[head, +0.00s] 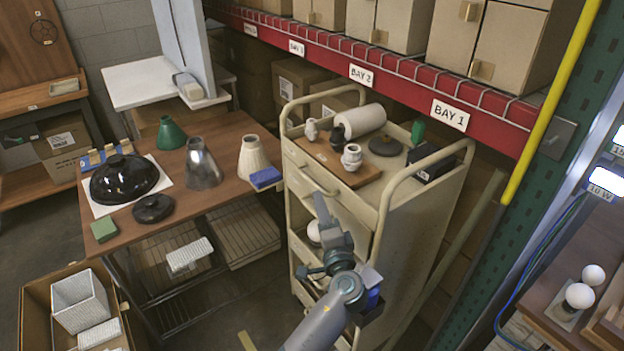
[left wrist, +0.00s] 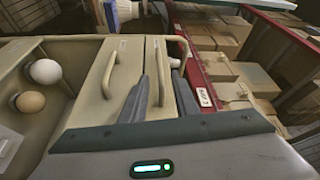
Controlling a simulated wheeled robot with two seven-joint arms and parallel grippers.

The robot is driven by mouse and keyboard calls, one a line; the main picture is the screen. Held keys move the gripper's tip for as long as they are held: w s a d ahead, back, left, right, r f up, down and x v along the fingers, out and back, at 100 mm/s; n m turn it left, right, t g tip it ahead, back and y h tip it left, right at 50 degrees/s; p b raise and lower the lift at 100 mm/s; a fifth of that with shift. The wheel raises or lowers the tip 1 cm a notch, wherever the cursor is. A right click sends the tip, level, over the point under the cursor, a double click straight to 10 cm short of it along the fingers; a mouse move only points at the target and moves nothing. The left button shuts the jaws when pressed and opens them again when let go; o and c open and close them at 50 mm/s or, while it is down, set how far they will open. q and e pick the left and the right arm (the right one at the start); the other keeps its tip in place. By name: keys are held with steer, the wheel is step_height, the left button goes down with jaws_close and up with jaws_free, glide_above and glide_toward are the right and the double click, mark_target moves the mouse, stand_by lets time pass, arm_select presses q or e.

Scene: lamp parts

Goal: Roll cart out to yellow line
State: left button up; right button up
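A beige cart (head: 405,225) stands in front of the red shelf, with raised rails at both ends and drawers in its front. My left gripper (head: 320,205) is at the upper drawer front, just below a drawer handle (head: 318,180). In the left wrist view, its two dark fingers (left wrist: 162,97) are apart, with a drawer handle (left wrist: 158,68) showing between them; contact cannot be told. A second handle (left wrist: 110,68) is beside them. A short yellow strip (head: 247,341) shows on the floor at the bottom edge, mostly out of frame. My right gripper is not in view.
The cart top carries a brown board (head: 335,163) with small sockets, a white roll (head: 361,120) and a dark disc (head: 385,146). A table (head: 225,128) with lampshades stands left. A cardboard box (head: 38,300) is lower left. Some bare floor lies before the cart.

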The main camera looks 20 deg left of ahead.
mark_target(312, 181)
arm_select(q)
steer(key=p+x, duration=0.2)
steer(key=x, duration=0.7)
steer(key=shift+w+a, duration=0.15)
steer(key=shift+w, duration=0.05)
jaws_close()
